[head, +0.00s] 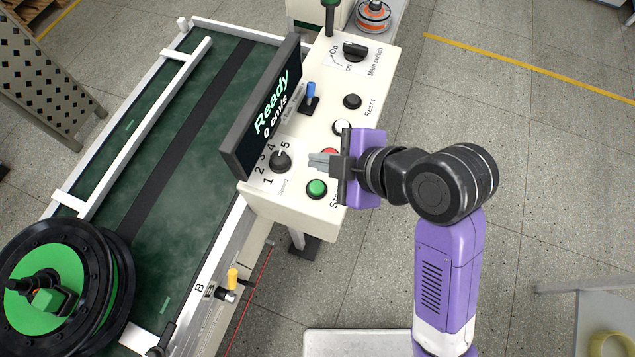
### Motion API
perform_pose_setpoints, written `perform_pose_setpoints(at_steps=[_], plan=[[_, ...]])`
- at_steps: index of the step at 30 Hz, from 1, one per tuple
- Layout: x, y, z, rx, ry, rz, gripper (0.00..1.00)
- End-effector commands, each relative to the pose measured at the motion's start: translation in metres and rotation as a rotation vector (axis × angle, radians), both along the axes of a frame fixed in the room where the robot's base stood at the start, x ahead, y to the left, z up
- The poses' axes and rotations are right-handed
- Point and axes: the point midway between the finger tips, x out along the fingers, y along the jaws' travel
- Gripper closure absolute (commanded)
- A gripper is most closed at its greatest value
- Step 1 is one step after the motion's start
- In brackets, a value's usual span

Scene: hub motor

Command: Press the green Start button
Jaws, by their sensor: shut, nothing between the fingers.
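The green Start button (317,187) sits near the front edge of the cream control panel (372,75). Its label is partly covered by my gripper. My gripper (312,162) is shut and empty, its fingertips pointing left over the panel. In the picture the tips show just above the green button and right of the speed knob (280,160). I cannot tell how high they are above the panel. A red button (330,153) is mostly hidden behind the gripper.
A display (265,110) reading "Ready 0 cm/s" stands left of the gripper. A white button (342,127), black Reset button (352,101), blue lever (310,93) and main switch (355,51) lie farther up the panel. A green conveyor (175,200) runs at left.

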Motion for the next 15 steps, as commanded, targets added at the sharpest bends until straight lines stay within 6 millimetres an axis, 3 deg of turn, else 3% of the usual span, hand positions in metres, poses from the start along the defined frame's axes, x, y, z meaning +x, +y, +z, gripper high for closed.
perform_pose_setpoints(at_steps=[8, 15], plan=[[0.000, 0.000, -0.001, 0.002, 0.000, -0.003, 1.00], [0.000, 0.000, -0.015, 0.001, 0.001, -0.004, 1.00]])
